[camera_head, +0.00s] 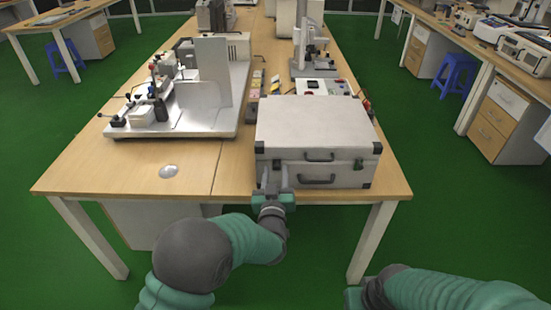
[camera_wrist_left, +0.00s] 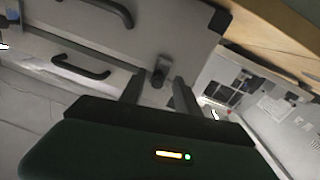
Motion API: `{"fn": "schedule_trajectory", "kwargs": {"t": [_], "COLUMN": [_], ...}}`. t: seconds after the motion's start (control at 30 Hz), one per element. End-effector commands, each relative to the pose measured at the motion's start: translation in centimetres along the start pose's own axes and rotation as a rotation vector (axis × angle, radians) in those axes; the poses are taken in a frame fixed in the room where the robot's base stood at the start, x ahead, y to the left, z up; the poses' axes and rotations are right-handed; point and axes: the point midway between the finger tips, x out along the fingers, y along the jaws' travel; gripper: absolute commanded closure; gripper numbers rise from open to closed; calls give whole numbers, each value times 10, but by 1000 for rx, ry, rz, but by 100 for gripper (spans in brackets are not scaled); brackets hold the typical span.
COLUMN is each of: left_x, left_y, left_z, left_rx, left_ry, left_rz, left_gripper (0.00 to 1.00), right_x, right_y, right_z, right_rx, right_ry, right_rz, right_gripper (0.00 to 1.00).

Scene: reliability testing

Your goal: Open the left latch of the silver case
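The silver case (camera_head: 315,125) lies closed at the front edge of the wooden table, with its handle, latches and dark corners facing me. My left gripper (camera_head: 275,177) is at the left part of the case's front, its two fingers pointing at it. In the left wrist view the open fingers (camera_wrist_left: 159,80) stand on either side of the small dark left latch (camera_wrist_left: 159,74), with gaps beside it. I cannot tell whether either finger touches the case. The right latch (camera_head: 358,165) is in the head view. Only part of my right gripper (camera_head: 352,298) shows at the bottom; its fingers are not visible.
A white device with a base plate (camera_head: 190,125) stands left of the case. A panel with buttons (camera_head: 323,87) and a stand (camera_head: 310,55) are behind it.

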Motion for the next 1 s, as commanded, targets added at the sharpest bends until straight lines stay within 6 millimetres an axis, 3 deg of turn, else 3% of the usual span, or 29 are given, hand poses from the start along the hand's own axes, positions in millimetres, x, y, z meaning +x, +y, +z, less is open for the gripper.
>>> {"fn": "schedule_trajectory", "kwargs": {"t": [0.33, 0.63, 1.0], "left_x": [-2, -1, -2], "left_y": [1, 1, 0], "left_z": [0, 0, 3], "left_rx": [0, 0, 0], "left_ry": [1, 0, 9], "left_rz": [0, 0, 1], "left_gripper": [61, 99, 100], "right_x": [-1, -1, 4], "right_y": [0, 0, 0], "right_z": [0, 0, 1], "right_rx": [0, 0, 0], "right_ry": [-1, 0, 0], "right_rz": [0, 0, 0], "right_gripper": [64, 64, 64]}}
